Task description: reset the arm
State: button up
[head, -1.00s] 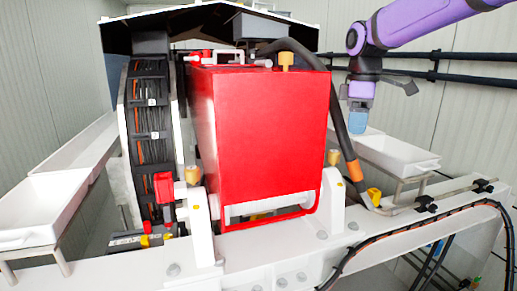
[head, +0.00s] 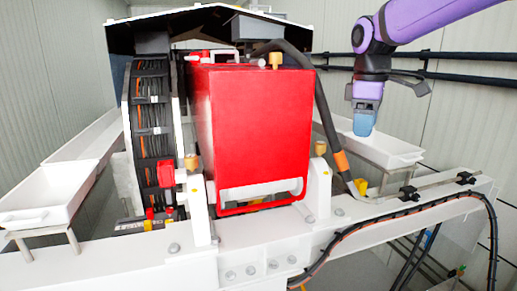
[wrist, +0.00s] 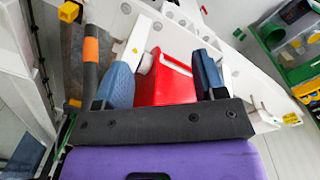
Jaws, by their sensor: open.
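My gripper (head: 363,120) hangs from my purple arm on the right of the head view, fingers pointing down. It is right of the red box (head: 258,130) and apart from it, in front of or above the right white tray (head: 395,155). In the wrist view my gripper (wrist: 162,75) has its two blue fingers spread, with nothing held. The red box (wrist: 165,88) shows between the fingers but lies beyond them.
A black hose (head: 325,115) with an orange band (head: 341,161) runs beside the box. A white beam (head: 270,250) crosses the front. Another white tray (head: 45,195) stands at left. Black rails (head: 460,62) line the right wall. Green and yellow parts (wrist: 295,45) show in the wrist view.

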jog(key=s+d+f+m+t, duration=0.1)
jog(key=s+m, duration=0.3)
jog(key=s, duration=0.4)
jog(key=s+d+f+m+t, duration=0.2)
jog(key=s+d+m, duration=0.1)
jog(key=s, duration=0.6)
jog(key=s+d+f+m+t, duration=0.2)
jog(key=s+m, duration=0.2)
jog(key=s, duration=0.5)
jog(key=shift+s+d+m, duration=0.15)
jog(key=shift+d+m, duration=0.25)
